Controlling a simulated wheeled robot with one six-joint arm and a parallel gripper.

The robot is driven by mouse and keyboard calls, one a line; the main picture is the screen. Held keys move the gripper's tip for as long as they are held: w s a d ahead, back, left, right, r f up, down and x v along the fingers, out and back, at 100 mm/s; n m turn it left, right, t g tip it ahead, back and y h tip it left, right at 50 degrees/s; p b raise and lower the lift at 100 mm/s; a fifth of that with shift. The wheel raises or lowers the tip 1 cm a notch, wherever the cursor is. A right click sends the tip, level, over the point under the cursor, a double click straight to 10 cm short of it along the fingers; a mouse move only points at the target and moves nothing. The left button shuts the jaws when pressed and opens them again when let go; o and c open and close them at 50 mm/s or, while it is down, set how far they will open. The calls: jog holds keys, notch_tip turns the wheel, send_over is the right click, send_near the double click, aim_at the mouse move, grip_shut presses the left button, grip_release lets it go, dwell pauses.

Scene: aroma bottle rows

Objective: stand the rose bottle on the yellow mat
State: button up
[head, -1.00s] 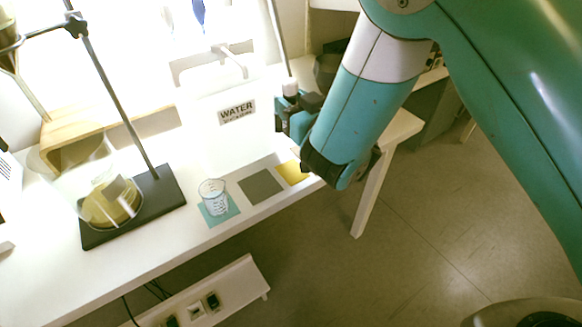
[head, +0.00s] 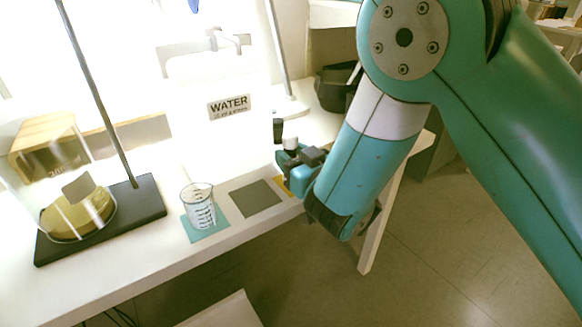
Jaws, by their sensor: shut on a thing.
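My gripper (head: 288,160) is in the head view, low over the right end of the white bench front. It is shut on a small bottle with a white top (head: 290,143), taken to be the rose bottle. Most of its body and any label are hidden by the fingers. The yellow mat (head: 284,187) lies just below the gripper in the picture. The gripper and wrist cover most of it, and only a thin part shows. I cannot tell whether the bottle touches the mat.
A grey mat (head: 256,199) lies left of the yellow one. A beaker (head: 199,212) stands on a teal mat (head: 223,225). A WATER container (head: 215,125) stands behind the mats. A stand base (head: 150,205) with a flask is at left.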

jog(key=shift+r, duration=0.1)
jog(key=shift+f, duration=0.2)
jog(key=o, duration=1)
